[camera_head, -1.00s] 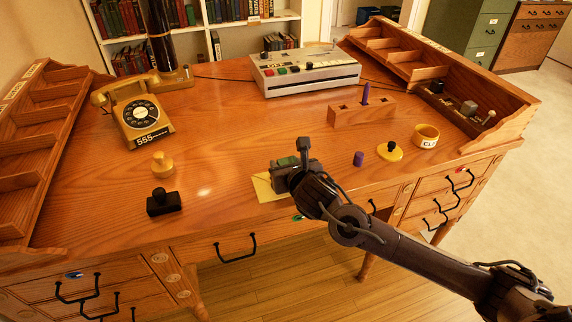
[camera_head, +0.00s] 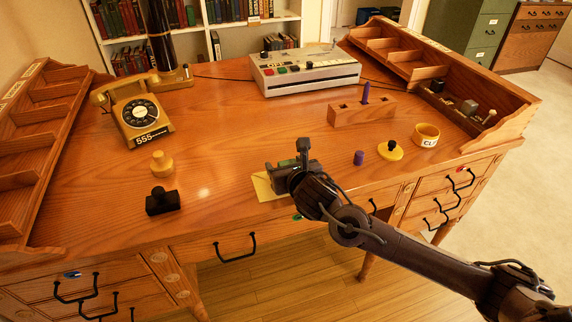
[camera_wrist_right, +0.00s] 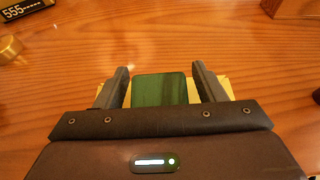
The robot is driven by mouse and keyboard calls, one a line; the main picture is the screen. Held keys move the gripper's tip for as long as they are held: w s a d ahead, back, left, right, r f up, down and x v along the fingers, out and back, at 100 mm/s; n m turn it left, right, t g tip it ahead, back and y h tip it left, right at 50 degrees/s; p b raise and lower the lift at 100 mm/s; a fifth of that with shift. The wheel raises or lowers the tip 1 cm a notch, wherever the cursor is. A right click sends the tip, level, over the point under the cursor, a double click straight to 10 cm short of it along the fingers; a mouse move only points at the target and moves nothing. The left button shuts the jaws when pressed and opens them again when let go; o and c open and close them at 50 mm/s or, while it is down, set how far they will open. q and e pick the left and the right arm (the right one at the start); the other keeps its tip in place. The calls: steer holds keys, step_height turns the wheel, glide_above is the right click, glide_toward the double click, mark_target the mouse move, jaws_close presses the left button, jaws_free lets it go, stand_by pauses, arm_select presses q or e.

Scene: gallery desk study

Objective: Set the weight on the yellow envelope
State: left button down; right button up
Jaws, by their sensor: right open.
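The yellow envelope (camera_head: 264,187) lies flat near the desk's front edge, mostly hidden under my right gripper. It also shows in the right wrist view (camera_wrist_right: 223,87) at the sides of the fingers. A dark green block (camera_wrist_right: 160,89), which looks to be the weight, sits between the fingers over the envelope. My right gripper (camera_head: 289,163) is open around the block, with a narrow gap seen on each side in the right wrist view (camera_wrist_right: 160,88). Whether the block's underside touches the envelope is hidden. My left gripper is not in view.
A black stamp (camera_head: 162,203) and a yellow knobbed piece (camera_head: 162,165) stand to the left. A purple cylinder (camera_head: 359,158), a yellow knobbed disc (camera_head: 390,151) and a yellow cup (camera_head: 426,135) stand to the right. A wooden holder (camera_head: 352,113) is behind. The desk's centre is clear.

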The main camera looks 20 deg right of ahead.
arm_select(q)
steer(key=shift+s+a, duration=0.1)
arm_select(e)
steer(key=shift+r, duration=0.15)
steer(key=shift+r+p, duration=0.3)
steer(key=shift+p, duration=0.15)
steer(key=b+v, duration=0.1)
steer(key=v, duration=0.5)
steer(key=shift+s, duration=0.4)
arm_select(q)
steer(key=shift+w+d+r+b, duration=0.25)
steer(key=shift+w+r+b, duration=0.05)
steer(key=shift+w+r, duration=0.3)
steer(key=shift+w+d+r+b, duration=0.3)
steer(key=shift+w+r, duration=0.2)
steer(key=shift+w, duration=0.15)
arm_select(e)
steer(key=shift+v, duration=2.6)
steer(key=shift+r, duration=0.1)
